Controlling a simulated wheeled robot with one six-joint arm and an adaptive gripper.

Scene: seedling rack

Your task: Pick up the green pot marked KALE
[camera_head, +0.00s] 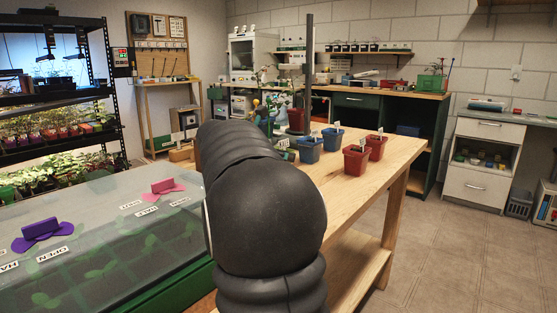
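No pot marked KALE can be made out. A small green shape (289,154), perhaps a pot, shows beside a white tag on the wooden table (400,150), mostly hidden behind my arm. Any writing on it is too small to read. Two blue pots (309,150) (333,139) and two red pots (356,161) (377,147) with white tags stand to its right. My black arm fills the middle foreground and hides much of the table. My gripper is not in view.
A clear-lidded propagator (100,240) with purple and pink handles stands at the front left, close to my arm. A grow rack (60,120) is behind it. A green-fronted bench (360,105) is at the back. The floor (440,240) at the right is clear.

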